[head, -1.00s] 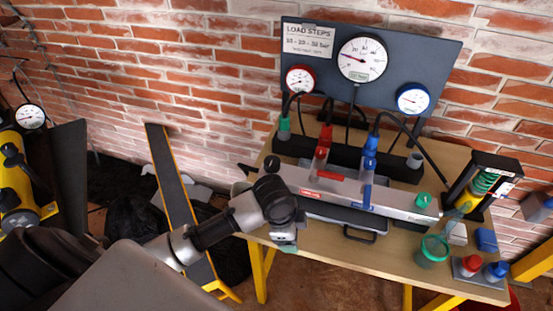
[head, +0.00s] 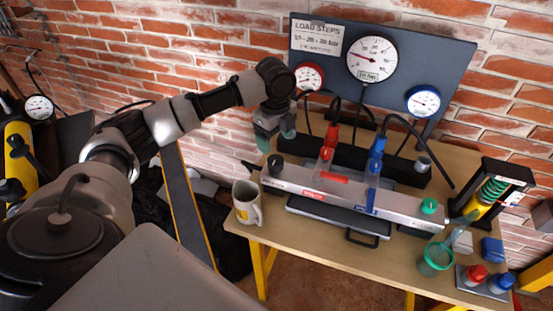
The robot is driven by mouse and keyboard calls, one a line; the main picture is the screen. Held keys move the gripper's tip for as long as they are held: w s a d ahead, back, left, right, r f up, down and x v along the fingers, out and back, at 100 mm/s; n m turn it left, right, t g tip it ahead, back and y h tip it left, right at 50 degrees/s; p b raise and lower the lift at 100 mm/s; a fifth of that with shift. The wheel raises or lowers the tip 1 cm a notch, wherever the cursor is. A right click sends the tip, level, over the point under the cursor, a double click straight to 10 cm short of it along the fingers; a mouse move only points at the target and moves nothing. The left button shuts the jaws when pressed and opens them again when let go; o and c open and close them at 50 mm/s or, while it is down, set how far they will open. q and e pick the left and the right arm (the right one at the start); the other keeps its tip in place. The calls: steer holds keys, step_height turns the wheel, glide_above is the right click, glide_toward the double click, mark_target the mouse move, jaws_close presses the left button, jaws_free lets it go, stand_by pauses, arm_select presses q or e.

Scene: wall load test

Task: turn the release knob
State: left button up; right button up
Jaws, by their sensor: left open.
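I cannot tell by label which is the release knob. My left gripper (head: 275,138) points down above and behind the block's left end, near the black knob, apart from it as far as I can tell. It is open and appears empty. It hides the green hose fitting partly. My right gripper is out of view.
A dark panel (head: 450,65) with three gauges stands behind the block. A mug (head: 246,203) stands at the table's left edge.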

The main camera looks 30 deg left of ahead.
mark_target(275, 160)
arm_select(q)
step_height(275, 160, down, 9)
steer(key=shift+r, duration=0.2)
steer(key=c, duration=0.9)
